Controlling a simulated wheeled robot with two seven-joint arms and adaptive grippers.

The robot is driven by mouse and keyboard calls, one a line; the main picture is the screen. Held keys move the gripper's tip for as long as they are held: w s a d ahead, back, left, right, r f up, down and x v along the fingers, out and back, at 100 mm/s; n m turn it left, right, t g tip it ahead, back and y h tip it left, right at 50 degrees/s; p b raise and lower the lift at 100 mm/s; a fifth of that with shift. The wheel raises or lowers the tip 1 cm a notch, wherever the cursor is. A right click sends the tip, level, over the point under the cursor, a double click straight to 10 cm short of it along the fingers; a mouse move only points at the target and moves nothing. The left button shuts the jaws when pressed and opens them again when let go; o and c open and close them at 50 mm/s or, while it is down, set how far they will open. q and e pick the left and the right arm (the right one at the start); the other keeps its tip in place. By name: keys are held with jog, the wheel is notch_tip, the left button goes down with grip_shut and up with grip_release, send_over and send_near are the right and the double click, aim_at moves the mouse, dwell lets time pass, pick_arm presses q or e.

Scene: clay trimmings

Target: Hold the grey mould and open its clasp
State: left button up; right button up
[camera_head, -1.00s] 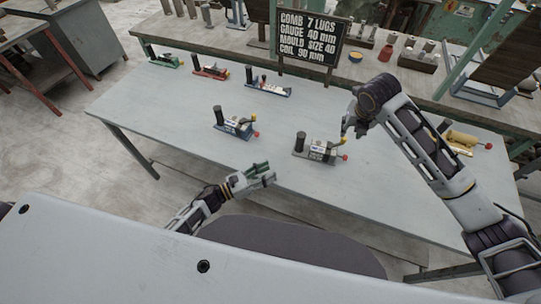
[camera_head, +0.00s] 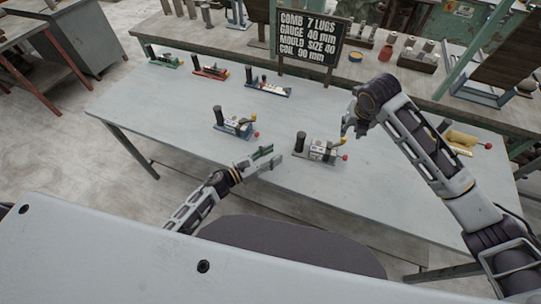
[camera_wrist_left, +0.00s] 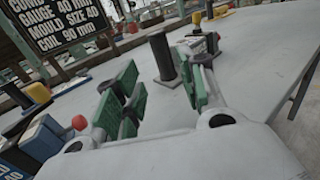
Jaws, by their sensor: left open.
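The grey mould (camera_head: 318,150) sits on the table, with a dark upright post at its left end and a yellow knob and red ball at its right end. In the left wrist view its dark post (camera_wrist_left: 162,55) stands ahead, seen in the gap between the fingers. My left gripper (camera_head: 269,159) is open and empty, left of the grey mould and apart from it; its green finger pads (camera_wrist_left: 160,98) show close up. My right gripper (camera_head: 352,130) hangs just above the mould's yellow knob. Whether it touches the knob, and its finger opening, are too small to tell.
A blue mould (camera_head: 235,125) stands left of the grey one, close to my left gripper. Green, red and blue fixtures line the table's far left edge. A sign (camera_head: 312,42) stands behind. A yellow-topped piece (camera_head: 460,140) lies at right. The table's (camera_head: 170,110) left part is clear.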

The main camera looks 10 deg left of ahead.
aim_at(300, 139)
pick_arm(q)
jog(key=shift+x, duration=6.7)
grip_shut()
pick_arm(e)
jog(key=shift+o, duration=0.5)
jog(key=shift+f, duration=0.15)
